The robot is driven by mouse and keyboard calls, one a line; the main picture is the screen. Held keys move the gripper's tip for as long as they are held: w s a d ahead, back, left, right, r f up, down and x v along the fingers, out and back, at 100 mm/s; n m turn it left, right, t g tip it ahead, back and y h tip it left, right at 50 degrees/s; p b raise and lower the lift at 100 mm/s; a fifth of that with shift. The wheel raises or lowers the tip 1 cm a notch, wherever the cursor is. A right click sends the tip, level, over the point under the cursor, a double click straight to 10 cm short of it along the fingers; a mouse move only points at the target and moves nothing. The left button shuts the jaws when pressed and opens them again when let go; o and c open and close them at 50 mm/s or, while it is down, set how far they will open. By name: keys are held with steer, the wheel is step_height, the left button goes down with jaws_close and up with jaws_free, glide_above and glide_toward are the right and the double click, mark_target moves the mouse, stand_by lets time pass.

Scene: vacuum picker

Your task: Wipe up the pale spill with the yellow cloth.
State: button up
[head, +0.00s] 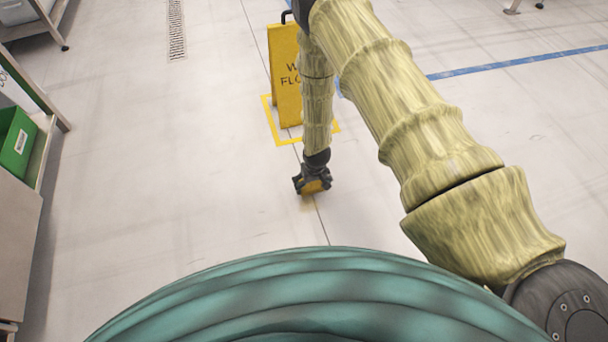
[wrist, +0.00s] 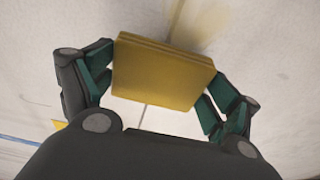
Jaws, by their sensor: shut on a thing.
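The yellow cloth (wrist: 158,78) is a thick folded pad held between the green-lined fingers of my gripper (wrist: 165,82) in the wrist view. In the head view my gripper (head: 311,180) points down at the floor, with the cloth (head: 316,187) at its tip. The cloth is at or just above the floor; I cannot tell if it touches. A faint yellowish patch (wrist: 205,20) shows on the floor beyond the cloth in the wrist view; I cannot tell whether it is spill or reflection. No pale spill is clear in the head view.
A yellow wet-floor sign (head: 284,75) stands just behind my arm, inside a yellow floor marking (head: 272,125). A shelf with a green bin (head: 17,140) is at left. A blue floor line (head: 510,64) runs at right. The floor around my gripper is otherwise clear.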

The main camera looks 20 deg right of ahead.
steer(key=shift+a+r+p, duration=0.1)
steer(key=shift+r+p, duration=1.3)
steer(key=shift+r, duration=0.8)
steer(key=shift+w, duration=0.1)
